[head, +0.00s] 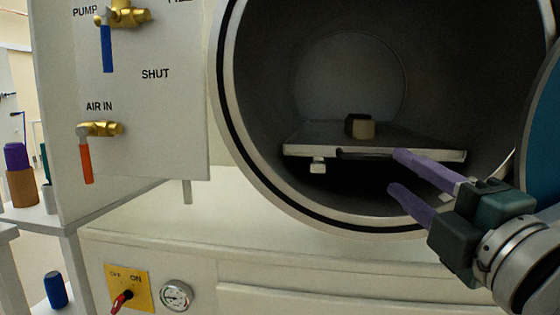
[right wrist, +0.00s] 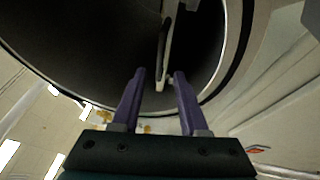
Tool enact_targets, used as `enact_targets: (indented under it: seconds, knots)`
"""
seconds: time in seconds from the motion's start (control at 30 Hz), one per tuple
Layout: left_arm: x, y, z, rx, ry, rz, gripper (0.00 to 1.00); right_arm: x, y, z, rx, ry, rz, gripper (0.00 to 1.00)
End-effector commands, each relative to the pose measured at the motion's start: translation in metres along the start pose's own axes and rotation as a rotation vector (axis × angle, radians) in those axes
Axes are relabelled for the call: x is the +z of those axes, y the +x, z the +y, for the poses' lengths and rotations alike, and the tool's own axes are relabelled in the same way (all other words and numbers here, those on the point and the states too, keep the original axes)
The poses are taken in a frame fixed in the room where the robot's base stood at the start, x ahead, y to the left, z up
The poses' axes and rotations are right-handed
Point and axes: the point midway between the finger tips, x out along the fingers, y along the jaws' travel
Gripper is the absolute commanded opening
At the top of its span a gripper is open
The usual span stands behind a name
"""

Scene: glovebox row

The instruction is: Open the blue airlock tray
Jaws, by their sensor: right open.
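The airlock tray (head: 295,150) is a flat grey slab inside the round, dark airlock chamber (head: 270,60). A small dark and tan block (head: 362,127) sits on it. A small pale fitting (head: 318,166) hangs under its front edge at the left. My right gripper (head: 393,170) is open, with purple fingers pointing into the chamber mouth; the upper finger overlaps the tray's front edge. In the right wrist view the tray (right wrist: 161,82) shows edge-on, lined up with the gap between the fingers; contact cannot be told. My left gripper is not in view.
A blue round door (head: 543,150) stands swung open at the right. A white panel with a blue-handled valve (head: 107,48) and an orange-handled valve (head: 86,162) is at the left. Below are a red switch (head: 121,300) and a gauge (head: 176,295).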

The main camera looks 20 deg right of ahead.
Motion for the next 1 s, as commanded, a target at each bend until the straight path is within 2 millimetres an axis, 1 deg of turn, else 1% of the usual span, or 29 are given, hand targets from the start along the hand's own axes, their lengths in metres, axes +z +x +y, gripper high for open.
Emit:
enact_targets:
  seconds: [0.03, 0.1, 0.2, 0.33, 0.5, 0.77, 0.87, 1.0]
  knots:
    - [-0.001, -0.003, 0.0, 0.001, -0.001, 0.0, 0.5, -0.001, 0.011, 0.003, 0.003, 0.0, 0.002, 0.43]
    - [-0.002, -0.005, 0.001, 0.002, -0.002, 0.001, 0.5, 0.0, 0.025, 0.003, 0.004, 0.0, 0.0, 0.43]
    - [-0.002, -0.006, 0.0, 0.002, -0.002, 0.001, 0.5, 0.0, 0.042, 0.002, 0.002, 0.002, 0.001, 0.43]
    - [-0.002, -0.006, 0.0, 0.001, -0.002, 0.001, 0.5, 0.0, 0.059, 0.001, 0.0, 0.002, -0.001, 0.43]
    - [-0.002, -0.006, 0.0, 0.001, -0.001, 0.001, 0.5, 0.0, 0.07, 0.0, -0.001, 0.003, 0.0, 0.43]
    - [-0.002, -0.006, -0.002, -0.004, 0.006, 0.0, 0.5, 0.0, 0.071, 0.0, -0.002, 0.003, 0.0, 0.43]
    - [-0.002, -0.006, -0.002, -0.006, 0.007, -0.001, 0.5, 0.0, 0.071, 0.0, -0.002, 0.003, 0.0, 0.34]
    - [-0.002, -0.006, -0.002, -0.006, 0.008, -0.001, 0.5, 0.0, 0.071, 0.0, -0.002, 0.003, 0.0, 0.19]
